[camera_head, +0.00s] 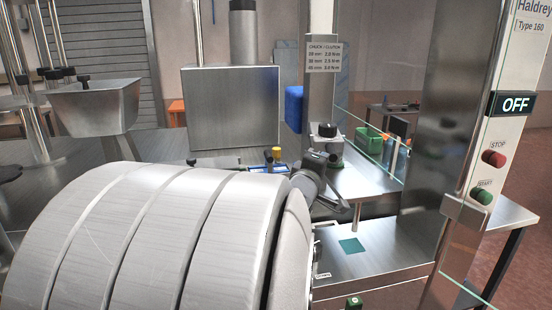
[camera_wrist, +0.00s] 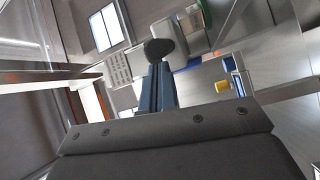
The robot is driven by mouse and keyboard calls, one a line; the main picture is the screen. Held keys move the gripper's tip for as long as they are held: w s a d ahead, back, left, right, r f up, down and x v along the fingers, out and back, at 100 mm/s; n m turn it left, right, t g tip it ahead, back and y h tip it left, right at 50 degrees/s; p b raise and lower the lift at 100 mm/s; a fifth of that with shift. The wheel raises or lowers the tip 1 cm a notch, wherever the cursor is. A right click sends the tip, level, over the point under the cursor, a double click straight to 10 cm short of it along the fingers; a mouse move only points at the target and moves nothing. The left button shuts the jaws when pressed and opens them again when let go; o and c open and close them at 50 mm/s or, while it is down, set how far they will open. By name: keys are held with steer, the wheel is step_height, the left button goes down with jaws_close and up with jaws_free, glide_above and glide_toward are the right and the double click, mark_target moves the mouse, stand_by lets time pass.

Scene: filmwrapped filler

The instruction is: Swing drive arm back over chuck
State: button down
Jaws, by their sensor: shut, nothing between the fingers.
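In the wrist view my gripper (camera_wrist: 160,68) has its two dark fingers together, with nothing between them. A dark rounded knob (camera_wrist: 160,48) shows just past the fingertips; I cannot tell whether they touch it. In the head view a black knob (camera_head: 327,130) stands in front of the steel post with a chuck and clutch label (camera_head: 324,57). Dark grey jointed parts below the knob overlap, so I cannot separate the drive arm from my gripper there. The chuck cannot be made out with certainty. A large rounded steel body hides much of the lower left.
A yellow-capped item (camera_head: 278,154) stands left of the post. A steel box (camera_head: 231,108) and a hopper (camera_head: 96,105) are behind. The right column carries an OFF display (camera_head: 515,104) and red and green buttons. A teal square (camera_head: 352,245) lies on clear steel bench.

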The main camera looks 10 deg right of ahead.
steer(key=shift+s+d, duration=0.2)
steer(key=shift+d, duration=0.45)
steer(key=shift+s+d, duration=0.2)
steer(key=shift+d, duration=0.4)
steer(key=v, duration=0.7)
steer(key=shift+s, duration=0.2)
steer(key=shift+w+a+f, duration=0.1)
steer(key=shift+x, duration=3.7)
